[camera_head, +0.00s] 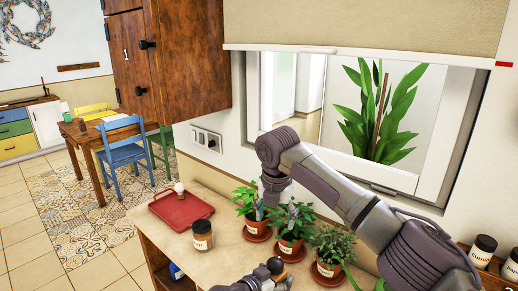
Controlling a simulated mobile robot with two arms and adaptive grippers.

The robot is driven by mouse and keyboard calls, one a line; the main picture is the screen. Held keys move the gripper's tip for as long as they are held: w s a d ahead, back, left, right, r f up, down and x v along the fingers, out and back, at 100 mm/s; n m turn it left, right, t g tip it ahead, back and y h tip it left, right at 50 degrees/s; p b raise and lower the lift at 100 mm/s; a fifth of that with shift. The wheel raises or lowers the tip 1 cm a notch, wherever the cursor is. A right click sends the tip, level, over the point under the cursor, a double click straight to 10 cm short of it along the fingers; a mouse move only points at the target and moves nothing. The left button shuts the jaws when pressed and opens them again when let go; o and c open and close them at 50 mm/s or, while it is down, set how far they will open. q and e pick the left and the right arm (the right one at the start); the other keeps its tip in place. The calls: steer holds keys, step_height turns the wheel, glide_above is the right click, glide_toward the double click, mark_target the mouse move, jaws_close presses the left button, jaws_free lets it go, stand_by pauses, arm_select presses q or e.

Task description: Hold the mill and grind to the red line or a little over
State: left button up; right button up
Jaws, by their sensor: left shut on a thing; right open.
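My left gripper (270,283) is at the bottom edge of the head view, partly cut off. It is shut on what looks like the mill, whose dark rounded top (275,265) shows above the fingers. The rest of the mill is hidden or out of frame. My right gripper (276,212) is open and points down in front of the potted plants, above and behind the mill's top. Nothing shows between its fingers. A labelled jar with dark contents (202,242) stands on the counter, left of both grippers. I cannot make out a red line.
A red tray (160,207) lies on the counter (160,227) with a small white-topped thing (179,188) at its back edge. Several potted plants (286,247) stand close around my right gripper. Labelled jars (483,247) stand at the right. The window (335,100) is behind.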

steer(key=w+a+r+n+t+y, duration=0.1)
steer(key=w+a+r+t, duration=0.4)
steer(key=w+r+t, duration=0.6)
steer(key=shift+w+r+y, duration=0.4)
steer(key=shift+w+r, duration=0.4)
steer(key=shift+w, duration=0.35)
steer(key=m+g+h, duration=0.2)
steer(key=m+g, duration=0.6)
steer(key=m, duration=2.8)
glide_toward(275, 263)
steer(key=x, duration=1)
steer(key=shift+w+f, duration=0.1)
steer(key=shift+f, duration=0.05)
